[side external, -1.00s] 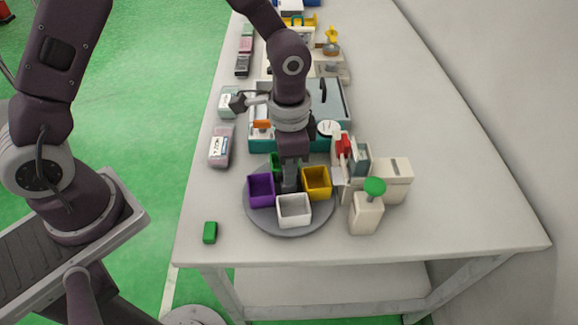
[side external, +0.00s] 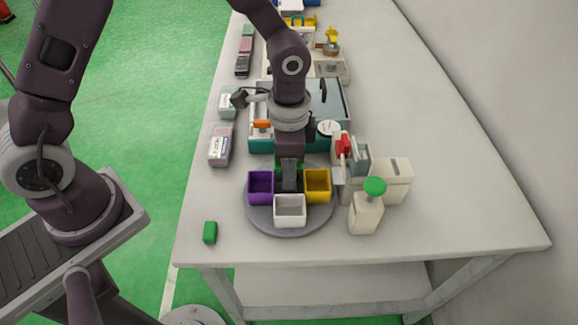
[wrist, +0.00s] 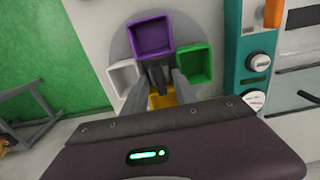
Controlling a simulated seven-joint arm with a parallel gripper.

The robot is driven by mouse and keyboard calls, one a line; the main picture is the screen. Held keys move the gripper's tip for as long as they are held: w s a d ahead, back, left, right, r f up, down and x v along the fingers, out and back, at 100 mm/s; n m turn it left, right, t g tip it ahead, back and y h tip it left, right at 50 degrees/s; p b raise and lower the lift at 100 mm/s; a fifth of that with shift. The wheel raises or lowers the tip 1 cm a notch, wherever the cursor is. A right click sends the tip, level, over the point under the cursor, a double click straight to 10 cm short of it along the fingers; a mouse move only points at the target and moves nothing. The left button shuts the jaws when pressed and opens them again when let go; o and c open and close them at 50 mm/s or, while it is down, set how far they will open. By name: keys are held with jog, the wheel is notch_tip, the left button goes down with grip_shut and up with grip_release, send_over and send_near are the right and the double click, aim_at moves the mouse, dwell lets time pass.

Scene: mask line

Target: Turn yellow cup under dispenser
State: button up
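A round grey turntable (side external: 262,219) carries a purple cup (side external: 261,187), a white cup (side external: 290,211), a yellow cup (side external: 318,186) and a green cup, mostly hidden behind my gripper in the side view. The green cup (wrist: 194,64) shows clearly in the wrist view. The yellow cup (wrist: 163,99) is partly covered there by my fingers. A cream dispenser (side external: 390,180) stands right of the turntable, its front part close beside the yellow cup. My gripper (side external: 289,188) points down at the turntable's centre, its fingers around a dark central handle (wrist: 157,74).
A cream bottle with a green top (side external: 367,208) stands right of the turntable. A green block (side external: 210,232) lies near the front left edge. A teal-and-grey machine (side external: 330,105) is behind my gripper. Pink-and-white boxes (side external: 221,145) line the left edge. The front right table is clear.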

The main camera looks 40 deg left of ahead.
notch_tip(320, 180, up, 7)
jog(key=shift+r, duration=0.1)
dwell(0.5)
jog(key=s+a+r+n+t, duration=0.2)
jog(key=s+a+r, duration=0.2)
jog(key=r, duration=0.2)
jog(key=s+a+r+n+t, duration=0.1)
jog(key=s+a+r+n, duration=0.25)
jog(key=r, duration=0.25)
jog(key=s+a+r+n+t, duration=0.2)
jog(key=s+a+n, duration=0.1)
jog(key=s, duration=0.7)
jog(key=shift+a+r+t, duration=0.2)
jog(key=shift+a+t, duration=0.05)
jog(key=shift+t, duration=0.05)
